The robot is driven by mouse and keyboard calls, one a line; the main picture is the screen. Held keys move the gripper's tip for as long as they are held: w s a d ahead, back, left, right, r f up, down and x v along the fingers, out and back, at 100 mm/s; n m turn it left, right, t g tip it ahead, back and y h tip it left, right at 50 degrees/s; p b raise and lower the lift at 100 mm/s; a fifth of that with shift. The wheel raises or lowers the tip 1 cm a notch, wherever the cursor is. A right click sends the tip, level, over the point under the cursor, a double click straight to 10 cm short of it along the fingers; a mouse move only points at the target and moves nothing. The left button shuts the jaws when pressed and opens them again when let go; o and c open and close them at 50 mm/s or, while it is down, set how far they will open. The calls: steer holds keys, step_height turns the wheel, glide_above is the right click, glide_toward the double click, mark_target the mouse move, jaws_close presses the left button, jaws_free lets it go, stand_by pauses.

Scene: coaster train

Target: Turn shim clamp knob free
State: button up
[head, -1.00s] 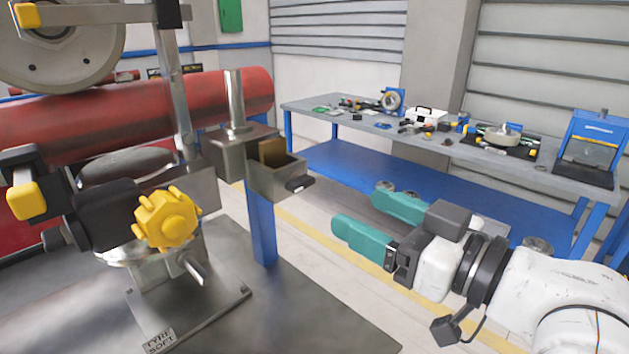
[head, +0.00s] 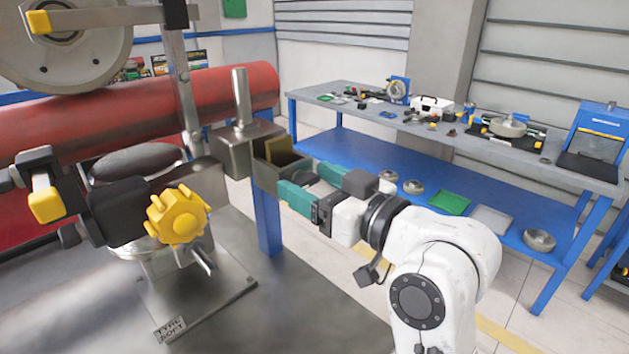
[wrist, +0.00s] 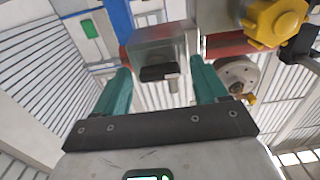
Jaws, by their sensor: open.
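A small open-topped metal box (head: 268,172) with a brown plate (head: 279,147) inside sits on a bracket beside an upright metal post. In the wrist view, a black bar-shaped knob (wrist: 158,73) with a short metal pin is on the face of the box (wrist: 158,52). My gripper (head: 302,180) is open at the box's right side. In the wrist view its teal fingers (wrist: 160,80) stand on either side of the knob, with gaps visible. In the head view the knob is hidden by the fingers.
A yellow lobed knob (head: 177,214) and black clamp parts stand left of the box, above a metal plate (head: 225,305). A red cylinder (head: 90,115) lies behind. A grey workbench (head: 400,130) with tools stands at the back right. Floor is clear between.

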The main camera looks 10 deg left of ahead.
steer(key=c, duration=1.1)
steer(key=shift+o, duration=0.2)
steer(key=shift+b, duration=0.4)
steer(key=n+b, duration=0.3)
steer(key=shift+f, duration=0.2)
steer(key=n+b, duration=1)
steer(key=shift+f+n, duration=0.1)
steer(key=shift+n, duration=0.3)
steer(key=n+b, duration=0.3)
steer(key=n, duration=0.1)
steer(key=shift+s, duration=0.1)
steer(key=shift+a+n+b, duration=0.1)
steer(key=shift+n+b, duration=0.2)
steer(key=shift+b, duration=0.05)
